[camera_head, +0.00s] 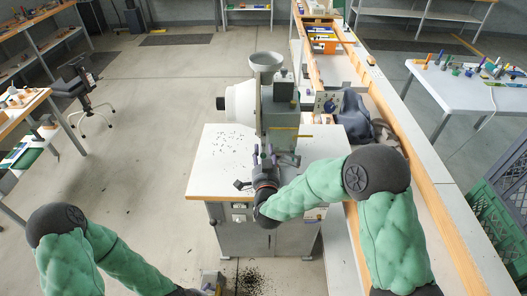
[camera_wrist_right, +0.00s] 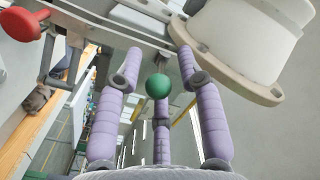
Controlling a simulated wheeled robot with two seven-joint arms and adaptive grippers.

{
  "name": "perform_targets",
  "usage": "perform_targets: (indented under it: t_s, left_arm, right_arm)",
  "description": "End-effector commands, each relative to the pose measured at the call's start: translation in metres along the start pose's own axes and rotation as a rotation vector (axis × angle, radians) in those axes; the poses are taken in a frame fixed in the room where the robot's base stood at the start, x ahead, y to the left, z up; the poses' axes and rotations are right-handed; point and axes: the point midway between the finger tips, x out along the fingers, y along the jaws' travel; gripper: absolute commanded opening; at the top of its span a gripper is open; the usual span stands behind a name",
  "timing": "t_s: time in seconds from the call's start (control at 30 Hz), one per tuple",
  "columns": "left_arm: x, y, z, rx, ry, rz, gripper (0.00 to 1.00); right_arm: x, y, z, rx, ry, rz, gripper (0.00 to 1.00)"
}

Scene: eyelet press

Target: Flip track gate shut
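The eyelet press (camera_head: 280,110) stands on a white-topped table, with a grey body, a white round housing at its left and a funnel on top. My right gripper (camera_head: 263,158) is at the front of the press. In the right wrist view its purple fingers (camera_wrist_right: 160,68) are spread apart, open. A green ball knob (camera_wrist_right: 158,86) shows between them, with clear gaps at both sides; whether it touches a finger is unclear. A red knob (camera_wrist_right: 24,24) on a lever is at the upper left. I cannot make out the track gate for certain. My left gripper (camera_head: 208,288) barely shows at the bottom edge.
Small dark bits lie on the white tabletop (camera_head: 212,172), and a dark pile (camera_head: 250,281) is on the floor in front. A wood-edged bench (camera_head: 400,140) runs close along the right. A green crate (camera_head: 490,220) stands at the far right. The floor at left is mostly free.

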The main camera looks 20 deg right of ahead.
Motion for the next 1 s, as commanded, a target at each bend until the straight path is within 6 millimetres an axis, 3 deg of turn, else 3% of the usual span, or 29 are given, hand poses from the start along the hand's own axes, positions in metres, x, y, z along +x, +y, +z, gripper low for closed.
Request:
perform_targets:
  t_s: [0.37, 0.5, 0.53, 0.77, 1.0]
  left_arm:
    - [-0.001, 0.000, 0.000, 0.000, 0.000, 0.000, 1.00]
    - [-0.001, 0.000, 0.000, 0.000, 0.000, 0.000, 1.00]
    - [-0.001, 0.000, 0.000, 0.000, 0.000, 0.000, 1.00]
    - [0.002, -0.001, 0.000, 0.000, 0.000, 0.000, 1.00]
    - [0.028, -0.010, -0.001, 0.000, 0.000, 0.000, 1.00]
  right_arm:
    - [0.006, 0.000, 0.000, 0.000, 0.000, -0.001, 0.38]
    - [0.006, 0.000, 0.000, 0.000, 0.000, -0.001, 0.04]
    - [0.006, 0.000, 0.000, 0.000, 0.000, -0.001, 0.00]
    - [0.006, 0.001, 0.001, 0.000, 0.003, -0.003, 0.00]
    - [0.007, 0.003, 0.005, -0.003, 0.040, -0.029, 0.00]
